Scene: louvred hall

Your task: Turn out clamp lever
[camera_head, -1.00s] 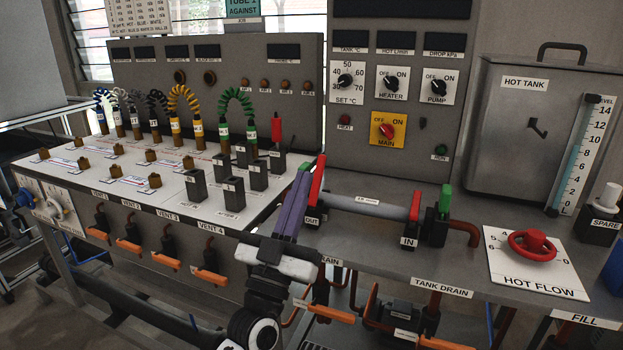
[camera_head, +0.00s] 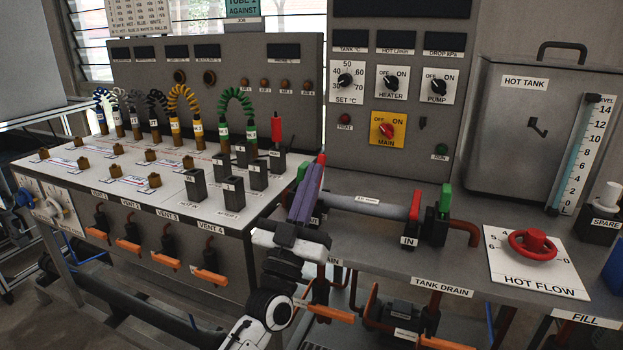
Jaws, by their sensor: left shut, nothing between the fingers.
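A grey tube (camera_head: 366,206) lies between two clamps on the bench. The left clamp shows a red lever (camera_head: 321,158) and a green lever (camera_head: 303,169); most of the red one is hidden behind my fingers. The right clamp, marked IN, has a red lever (camera_head: 415,205) and a green lever (camera_head: 445,198), both upright. My left gripper (camera_head: 314,170) has purple fingers, shut with nothing between them. They overlap the left clamp's levers in the picture; I cannot tell whether they touch. My right gripper is not in view.
A panel with vents and coiled hoses (camera_head: 184,100) stands left of my gripper. The red hot-flow knob (camera_head: 533,242) and hot tank (camera_head: 525,120) are at the right. Orange valve handles (camera_head: 330,312) hang below the bench edge.

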